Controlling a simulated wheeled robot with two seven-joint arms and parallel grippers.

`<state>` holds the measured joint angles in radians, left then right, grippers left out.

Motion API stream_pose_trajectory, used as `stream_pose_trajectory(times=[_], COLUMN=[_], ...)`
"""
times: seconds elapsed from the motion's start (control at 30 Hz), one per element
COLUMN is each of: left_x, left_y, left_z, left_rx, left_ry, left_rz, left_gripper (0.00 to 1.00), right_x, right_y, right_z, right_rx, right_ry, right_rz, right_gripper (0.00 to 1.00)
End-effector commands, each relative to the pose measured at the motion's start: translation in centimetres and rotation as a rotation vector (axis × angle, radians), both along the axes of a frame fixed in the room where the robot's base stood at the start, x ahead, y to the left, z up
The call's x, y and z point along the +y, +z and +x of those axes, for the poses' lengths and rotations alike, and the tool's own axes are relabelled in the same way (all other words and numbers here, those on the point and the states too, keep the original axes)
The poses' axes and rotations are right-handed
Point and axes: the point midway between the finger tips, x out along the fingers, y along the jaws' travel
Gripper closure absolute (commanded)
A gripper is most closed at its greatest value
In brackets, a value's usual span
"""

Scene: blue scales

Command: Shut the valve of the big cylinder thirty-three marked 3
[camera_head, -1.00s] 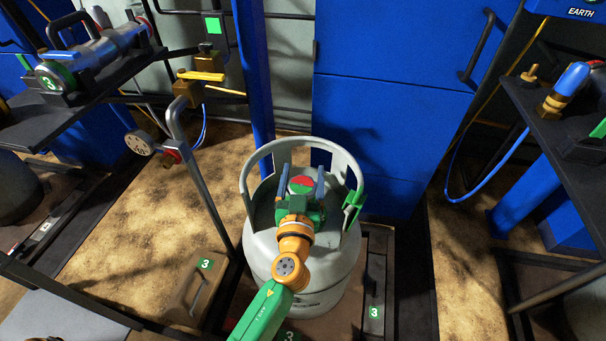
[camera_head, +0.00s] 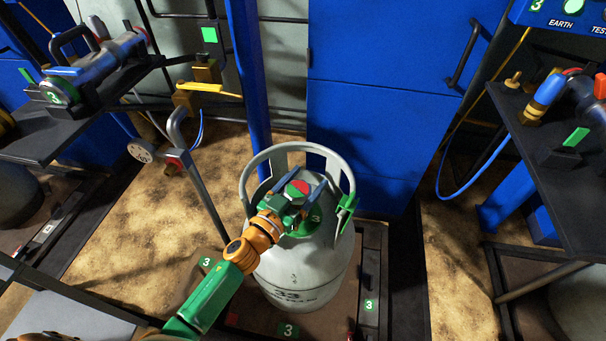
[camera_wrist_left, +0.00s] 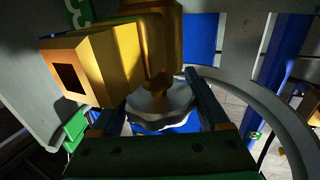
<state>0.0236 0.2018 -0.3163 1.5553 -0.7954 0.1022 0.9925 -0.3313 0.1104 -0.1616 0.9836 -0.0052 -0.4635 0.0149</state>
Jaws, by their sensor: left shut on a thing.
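The big grey cylinder (camera_head: 300,270) stands upright on its base plate, with "33" on its front and green 3 tags around it. A round collar (camera_head: 250,178) rings its top. Inside the collar is the valve knob (camera_head: 301,187), with a red and green top. My left gripper (camera_head: 296,186) comes down at an angle from the lower left, its fingers shut on the knob's two sides. In the left wrist view, the pale handwheel (camera_wrist_left: 160,106) sits between the fingers, beside the brass valve body (camera_wrist_left: 115,62). The handwheel's far side is partly hidden. My right gripper is not in view.
A green clip (camera_head: 347,204) sits on the collar's right side. Shelves with fittings flank both sides (camera_head: 80,105), (camera_head: 560,150). A blue cabinet (camera_head: 375,120) stands behind.

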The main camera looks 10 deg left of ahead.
Motion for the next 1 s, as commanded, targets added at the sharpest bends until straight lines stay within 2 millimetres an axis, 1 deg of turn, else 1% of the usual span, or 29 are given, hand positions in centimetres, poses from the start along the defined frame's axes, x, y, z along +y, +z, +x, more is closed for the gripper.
stream_pose_trajectory(times=[0.03,0.2,0.4,0.87,0.9,0.97,1.0], left_x=[0.04,-0.20,-0.37,-0.46,-0.46,-0.46,-0.46], left_y=[0.21,0.13,0.04,-0.06,-0.07,-0.07,-0.06], left_z=[0.03,-0.07,-0.15,-0.21,-0.21,-0.21,-0.21], left_rx=[0.000,0.000,-0.001,0.001,0.001,0.001,0.001], left_ry=[-0.024,-0.101,-0.151,-0.166,-0.166,-0.166,-0.166], left_rz=[0.004,0.002,0.003,0.001,0.001,0.001,0.001], left_gripper=[0.77,0.77,0.77,0.77,0.19,0.03,0.00], right_x=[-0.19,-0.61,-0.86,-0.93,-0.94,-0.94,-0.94], right_y=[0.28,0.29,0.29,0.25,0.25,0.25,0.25], right_z=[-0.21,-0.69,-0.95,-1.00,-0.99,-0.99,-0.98], right_rx=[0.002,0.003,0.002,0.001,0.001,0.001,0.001], right_ry=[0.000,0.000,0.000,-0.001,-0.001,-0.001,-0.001], right_rz=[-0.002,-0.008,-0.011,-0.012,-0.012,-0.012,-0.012], right_gripper=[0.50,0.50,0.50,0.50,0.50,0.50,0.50])
